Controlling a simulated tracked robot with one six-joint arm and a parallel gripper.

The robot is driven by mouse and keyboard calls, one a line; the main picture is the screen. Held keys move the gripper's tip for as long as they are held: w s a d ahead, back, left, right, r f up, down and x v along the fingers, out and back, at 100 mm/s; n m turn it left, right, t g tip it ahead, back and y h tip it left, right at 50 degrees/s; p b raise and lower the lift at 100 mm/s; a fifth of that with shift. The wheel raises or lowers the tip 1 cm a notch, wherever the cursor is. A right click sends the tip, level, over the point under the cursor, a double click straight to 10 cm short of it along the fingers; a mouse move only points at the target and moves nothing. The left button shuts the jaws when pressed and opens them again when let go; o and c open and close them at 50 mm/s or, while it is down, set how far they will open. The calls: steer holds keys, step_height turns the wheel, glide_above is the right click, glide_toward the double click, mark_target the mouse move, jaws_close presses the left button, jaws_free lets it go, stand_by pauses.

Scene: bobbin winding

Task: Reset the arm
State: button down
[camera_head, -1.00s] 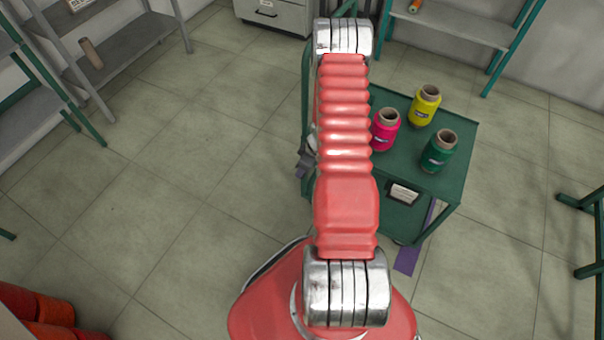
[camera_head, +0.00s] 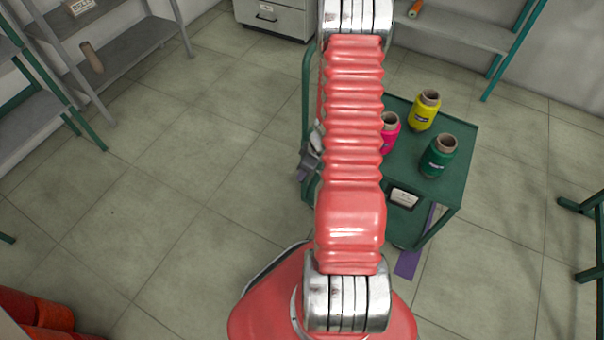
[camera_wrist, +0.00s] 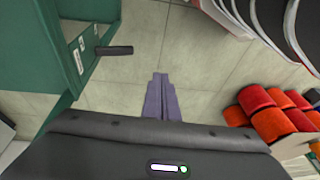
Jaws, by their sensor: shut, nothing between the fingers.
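In the head view my red ribbed arm rises up the middle of the picture and covers what lies behind it. In the wrist view my gripper (camera_wrist: 160,84) has its two dark purple-grey fingers together, with nothing between them, above pale floor tiles. In the head view I cannot make the fingers out clearly; a grey part of my arm's end shows just left of the ribbed arm, beside the green trolley (camera_head: 452,186).
The trolley carries a yellow cone (camera_head: 424,112), a green cone (camera_head: 438,157) and a partly hidden pink cone (camera_head: 389,134). Shelves (camera_head: 130,48) stand at left. Red rolls (camera_wrist: 270,122) lie at right in the wrist view. Floor left of my arm is clear.

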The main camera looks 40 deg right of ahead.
stand_by(0.7)
steer(key=s+a+r+m+t, duration=0.1)
steer(key=s+a+r, duration=0.2)
steer(key=a+r, duration=0.5)
steer(key=s+a+r+m+t+h, duration=0.1)
steer(key=s+a+r, duration=0.3)
steer(key=r, duration=1.7)
steer(key=s+a+r+m+h, duration=0.1)
steer(key=s+a+r+m, duration=0.1)
steer(key=a+r, duration=1.2)
steer(key=shift+s+a+r+t, duration=0.2)
steer(key=shift+s+r+t, duration=0.2)
steer(key=shift+s+r, duration=0.3)
